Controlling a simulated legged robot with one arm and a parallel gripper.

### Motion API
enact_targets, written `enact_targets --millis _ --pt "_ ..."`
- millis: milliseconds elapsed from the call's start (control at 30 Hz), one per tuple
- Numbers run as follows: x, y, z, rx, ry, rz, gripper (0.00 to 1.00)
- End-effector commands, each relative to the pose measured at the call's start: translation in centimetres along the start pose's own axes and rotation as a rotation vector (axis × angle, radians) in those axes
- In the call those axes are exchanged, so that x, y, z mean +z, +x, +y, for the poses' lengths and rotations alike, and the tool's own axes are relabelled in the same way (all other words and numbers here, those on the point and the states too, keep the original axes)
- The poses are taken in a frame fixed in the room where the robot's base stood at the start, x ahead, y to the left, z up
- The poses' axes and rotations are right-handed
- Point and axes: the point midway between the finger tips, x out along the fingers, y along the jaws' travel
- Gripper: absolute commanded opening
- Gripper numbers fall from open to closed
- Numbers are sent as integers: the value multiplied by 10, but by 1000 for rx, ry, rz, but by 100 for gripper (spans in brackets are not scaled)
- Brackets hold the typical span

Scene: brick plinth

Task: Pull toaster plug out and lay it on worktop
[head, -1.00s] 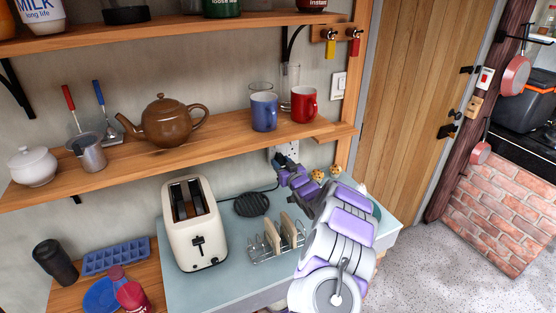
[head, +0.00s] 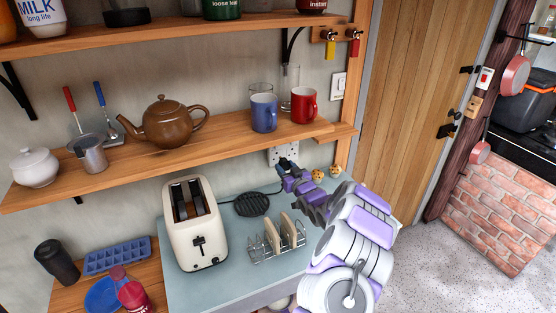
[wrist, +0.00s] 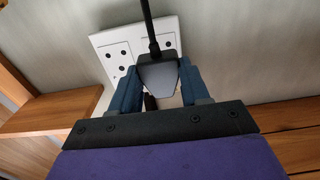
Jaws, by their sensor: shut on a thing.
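A cream toaster (head: 196,240) stands upright on the pale blue-grey worktop (head: 225,283). My gripper (head: 285,163) is at the white wall socket (head: 283,154), under the lower shelf. In the wrist view my gripper's blue fingers (wrist: 158,80) are shut on the dark grey plug (wrist: 158,71), one on each side. A black cord (wrist: 149,25) runs from the plug to the top of that picture. The plug is in front of the socket plate (wrist: 112,55); its pins are hidden, so I cannot tell whether they are in the holes.
A toast rack (head: 280,246) with toast stands right of the toaster, close to my arm. A dark round trivet (head: 252,204) lies behind it. The wooden shelf (head: 160,152) above holds a teapot (head: 163,122) and mugs. Worktop in front of the rack is clear.

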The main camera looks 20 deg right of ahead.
Motion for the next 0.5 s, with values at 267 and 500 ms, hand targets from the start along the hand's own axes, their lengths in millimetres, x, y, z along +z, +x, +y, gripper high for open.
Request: enact_targets --millis 267,500 --pt "0 -10 0 0 3 -1 0" --pt "0 -13 -1 -1 3 -1 0"
